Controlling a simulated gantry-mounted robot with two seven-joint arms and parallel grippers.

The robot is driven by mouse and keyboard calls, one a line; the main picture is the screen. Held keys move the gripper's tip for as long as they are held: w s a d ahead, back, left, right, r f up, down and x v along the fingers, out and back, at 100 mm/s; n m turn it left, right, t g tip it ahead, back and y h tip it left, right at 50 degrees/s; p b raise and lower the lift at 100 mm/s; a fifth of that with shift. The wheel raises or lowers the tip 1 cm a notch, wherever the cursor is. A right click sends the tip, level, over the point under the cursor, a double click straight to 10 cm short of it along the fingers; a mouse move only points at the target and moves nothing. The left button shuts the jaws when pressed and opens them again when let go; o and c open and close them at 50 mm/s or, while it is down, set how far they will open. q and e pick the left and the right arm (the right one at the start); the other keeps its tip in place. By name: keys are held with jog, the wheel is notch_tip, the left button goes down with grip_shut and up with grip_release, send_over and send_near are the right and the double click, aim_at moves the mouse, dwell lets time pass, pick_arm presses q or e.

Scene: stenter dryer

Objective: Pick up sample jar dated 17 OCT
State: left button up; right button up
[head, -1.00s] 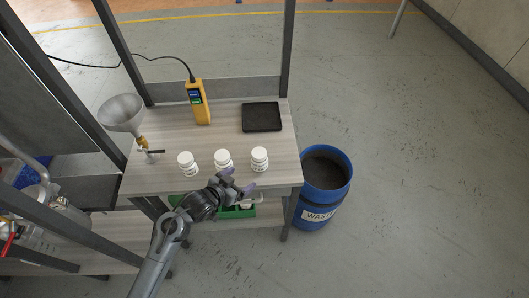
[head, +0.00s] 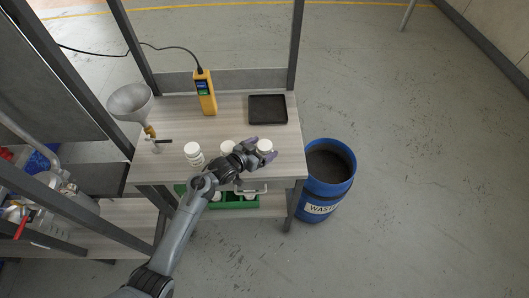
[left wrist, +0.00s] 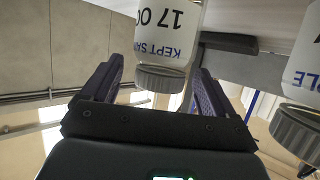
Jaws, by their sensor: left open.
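Three white jars stand in a row near the front of the table: a left jar (head: 193,150), a middle jar (head: 228,148) and a right jar (head: 265,146). My left gripper (head: 261,149) is open at the right jar, its purple fingers on either side of it. In the left wrist view the picture is upside down; a jar (left wrist: 165,48) whose label reads "KEPT SA…" and "17 OC…" lies between the open fingers (left wrist: 160,78), with gaps beside its lid. Another jar (left wrist: 298,105) with a partly cut-off label stands to the right there. My right gripper is not in view.
A black tray (head: 267,109), a yellow handheld meter (head: 206,93) and a metal funnel (head: 130,102) stand behind the jars. A blue waste drum (head: 327,180) is right of the table. A green crate (head: 222,204) sits below. Dark frame posts rise at the table's back.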

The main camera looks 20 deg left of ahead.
aim_at(268, 145)
pick_arm(q)
jog(key=shift+x, duration=1.7)
jog(key=c, duration=1.2)
jog(key=shift+c, duration=0.5)
jog(key=shift+r, duration=0.1)
